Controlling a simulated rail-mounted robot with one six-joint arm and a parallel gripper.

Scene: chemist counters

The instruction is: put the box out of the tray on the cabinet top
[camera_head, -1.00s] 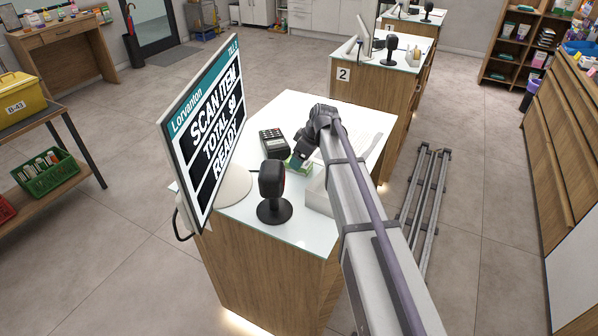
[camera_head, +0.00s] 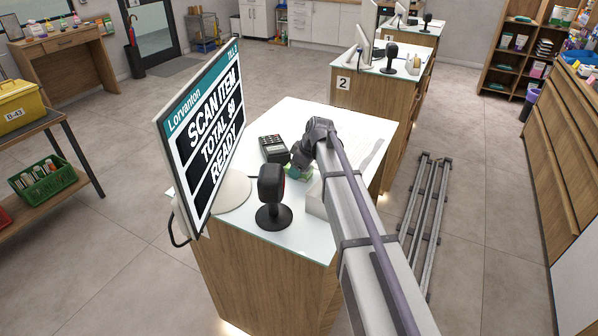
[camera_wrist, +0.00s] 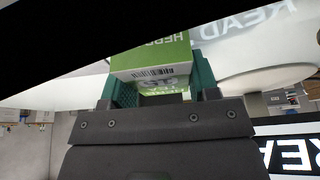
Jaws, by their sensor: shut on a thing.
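A small green and white box (camera_head: 298,173) is between the fingers of my gripper (camera_head: 301,164), over the white counter top (camera_head: 345,120). In the wrist view the green box (camera_wrist: 150,52) shows a barcode and lettering, with the teal fingers of my gripper (camera_wrist: 155,92) on either side of it. My gripper is shut on it. The box is close above the counter; I cannot tell whether it touches. A low white object (camera_head: 314,198), possibly the tray, stands beside it, partly hidden by my arm; its inside is not visible.
A black scanner (camera_head: 271,190) and a large till screen (camera_head: 205,125) stand left of the gripper. A card terminal (camera_head: 274,148) is just behind. A paper sheet (camera_head: 362,150) lies at the right. The counter's back part is clear.

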